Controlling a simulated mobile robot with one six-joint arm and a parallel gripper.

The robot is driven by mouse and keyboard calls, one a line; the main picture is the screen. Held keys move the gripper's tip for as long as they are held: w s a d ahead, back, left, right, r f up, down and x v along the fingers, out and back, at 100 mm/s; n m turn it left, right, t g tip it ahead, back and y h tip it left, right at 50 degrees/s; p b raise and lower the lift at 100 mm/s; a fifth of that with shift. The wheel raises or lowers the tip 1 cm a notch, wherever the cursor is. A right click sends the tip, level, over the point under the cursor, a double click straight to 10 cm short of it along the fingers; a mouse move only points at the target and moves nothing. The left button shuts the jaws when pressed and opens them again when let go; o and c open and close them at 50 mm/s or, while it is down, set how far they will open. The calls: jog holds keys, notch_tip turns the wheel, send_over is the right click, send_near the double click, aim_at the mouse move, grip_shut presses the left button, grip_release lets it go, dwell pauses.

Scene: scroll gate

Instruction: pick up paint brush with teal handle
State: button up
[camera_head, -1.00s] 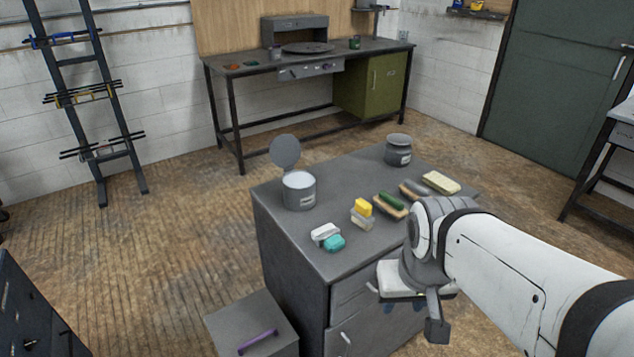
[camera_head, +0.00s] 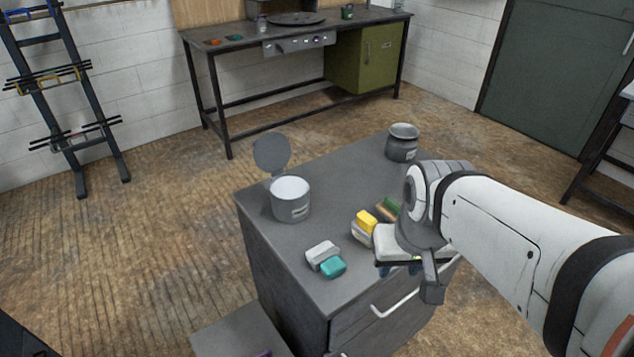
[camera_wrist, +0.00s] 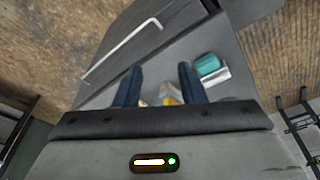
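A teal block-like piece (camera_head: 333,267) lies against a grey-white piece (camera_head: 322,254) near the front left edge of the grey cabinet top. Both show in the wrist view, the teal piece (camera_wrist: 208,64) just right of the right finger. I cannot make out bristles or tell whether this is the teal-handled paint brush. A small teal patch (camera_head: 234,37) also lies on the far workbench, too small to identify. My gripper (camera_head: 401,269) is over the cabinet's front right part, right of the teal piece. In the wrist view my gripper (camera_wrist: 160,68) has its blue fingers apart with nothing held.
On the cabinet top (camera_head: 338,195) are an open can (camera_head: 290,199) with raised lid, a grey pot (camera_head: 402,142), a yellow block (camera_head: 367,222) and a green piece (camera_head: 392,207). A drawer handle (camera_head: 394,298) sticks out in front. A low grey box (camera_head: 235,335) stands lower left.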

aim_at(326, 257)
jog(key=shift+o, duration=0.2)
